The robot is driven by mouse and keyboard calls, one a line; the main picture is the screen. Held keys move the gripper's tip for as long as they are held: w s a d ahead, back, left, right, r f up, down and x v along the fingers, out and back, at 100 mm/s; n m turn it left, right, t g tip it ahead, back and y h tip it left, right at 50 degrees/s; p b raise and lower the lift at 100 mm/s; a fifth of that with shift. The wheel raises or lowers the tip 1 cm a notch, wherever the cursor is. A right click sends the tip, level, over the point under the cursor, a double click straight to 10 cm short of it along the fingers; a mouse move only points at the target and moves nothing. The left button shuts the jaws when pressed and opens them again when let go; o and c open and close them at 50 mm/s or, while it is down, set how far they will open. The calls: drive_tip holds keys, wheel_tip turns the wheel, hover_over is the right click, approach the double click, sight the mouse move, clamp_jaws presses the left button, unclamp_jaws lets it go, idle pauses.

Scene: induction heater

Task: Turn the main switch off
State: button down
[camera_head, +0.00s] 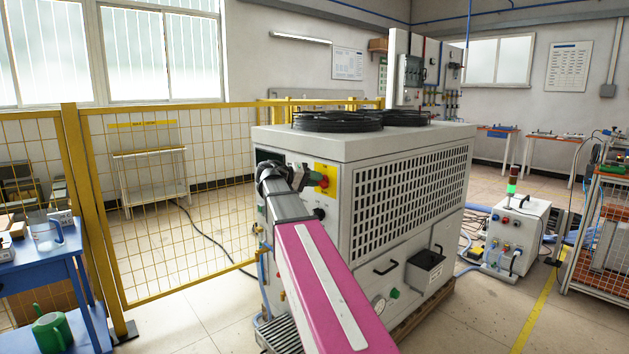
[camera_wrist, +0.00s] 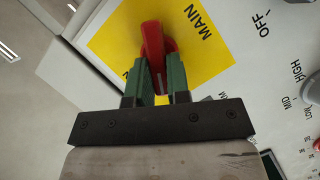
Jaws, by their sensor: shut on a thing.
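The main switch (camera_wrist: 153,42) is a red handle on a yellow plate (camera_wrist: 111,38) marked MAIN, seen in the wrist view. In the head view the red switch (camera_head: 324,182) shows on its yellow plate at the upper front of the white machine. My gripper (camera_wrist: 157,75) has its two green fingers on either side of the red handle and is shut on it. In the head view my gripper (camera_head: 303,178) reaches the panel from the left of the switch, and its fingertips are hard to make out. The word OFF (camera_wrist: 262,24) is printed right of the plate.
The white machine (camera_head: 400,140) with fans on top fills the middle. A yellow mesh fence (camera_head: 100,200) stands at left, near a blue table (camera_head: 40,255). A smaller white unit (camera_head: 518,235) with a lit green lamp stands at right. More labels, HIGH and MID, are beside the switch.

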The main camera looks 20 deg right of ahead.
drive_tip(key=shift+d+f, duration=0.1)
drive_tip(key=shift+d, duration=0.15)
drive_tip(key=c, duration=1.1)
unclamp_jaws()
drive_tip(key=shift+d, duration=0.2)
drive_tip(key=shift+a+r, duration=0.35)
drive_tip(key=shift+a, duration=1.45)
drive_tip(key=shift+a+r, duration=0.35)
drive_tip(key=shift+a, duration=1.4)
drive_tip(key=shift+a+r, duration=0.35)
drive_tip(key=shift+a, duration=1.45)
drive_tip(key=shift+f, duration=0.1)
